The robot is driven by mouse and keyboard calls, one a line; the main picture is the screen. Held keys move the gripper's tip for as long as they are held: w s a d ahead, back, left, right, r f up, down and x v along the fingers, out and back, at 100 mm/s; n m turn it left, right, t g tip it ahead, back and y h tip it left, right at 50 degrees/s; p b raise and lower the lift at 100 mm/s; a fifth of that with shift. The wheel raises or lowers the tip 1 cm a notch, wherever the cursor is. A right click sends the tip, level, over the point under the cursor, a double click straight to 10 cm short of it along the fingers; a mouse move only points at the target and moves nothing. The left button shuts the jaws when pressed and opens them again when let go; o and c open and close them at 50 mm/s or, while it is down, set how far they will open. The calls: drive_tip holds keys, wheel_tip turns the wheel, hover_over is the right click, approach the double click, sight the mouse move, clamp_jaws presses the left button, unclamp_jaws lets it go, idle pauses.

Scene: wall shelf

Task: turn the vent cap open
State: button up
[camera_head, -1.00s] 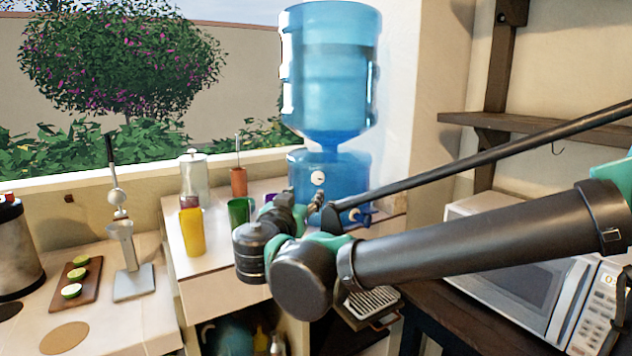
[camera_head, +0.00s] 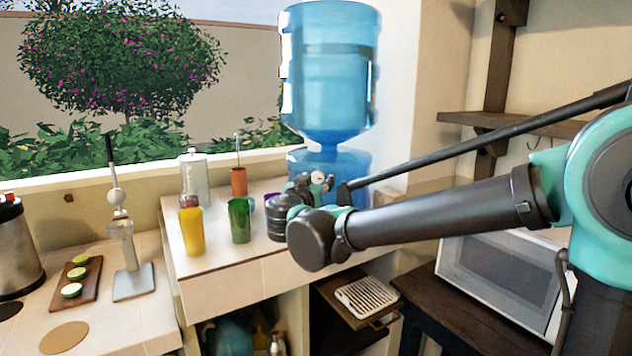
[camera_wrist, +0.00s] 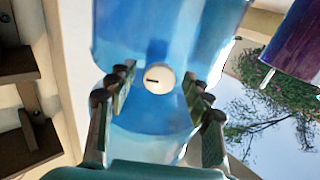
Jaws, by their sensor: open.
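The vent cap (camera_wrist: 159,79) is a small white disc with a short dark slot mark, on the blue water dispenser (camera_wrist: 150,28). In the wrist view it lies ahead of my gripper (camera_wrist: 162,98), between the lines of the two fingers. My gripper is open and nothing is between its fingers. In the head view the cap (camera_head: 318,177) shows as a small pale disc just above my gripper (camera_head: 316,187), on the front of the dispenser (camera_head: 330,75). I cannot tell how large the gap between fingertips and cap is.
A microwave (camera_head: 500,275) stands at the right, below a wooden shelf (camera_head: 540,128). A purple object (camera_wrist: 297,38) shows at the wrist view's right edge.

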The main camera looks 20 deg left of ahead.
drive_tip(key=c, duration=1.2)
drive_tip(key=shift+o, duration=0.2)
drive_tip(key=shift+n, duration=0.3)
drive_tip(key=n, duration=0.4)
drive_tip(key=shift+n, duration=0.3)
drive_tip(key=n, duration=1)
drive_tip(key=shift+n, duration=0.4)
drive_tip(key=n, duration=0.4)
drive_tip(key=shift+r+n, duration=0.1)
drive_tip(key=shift+n, duration=0.2)
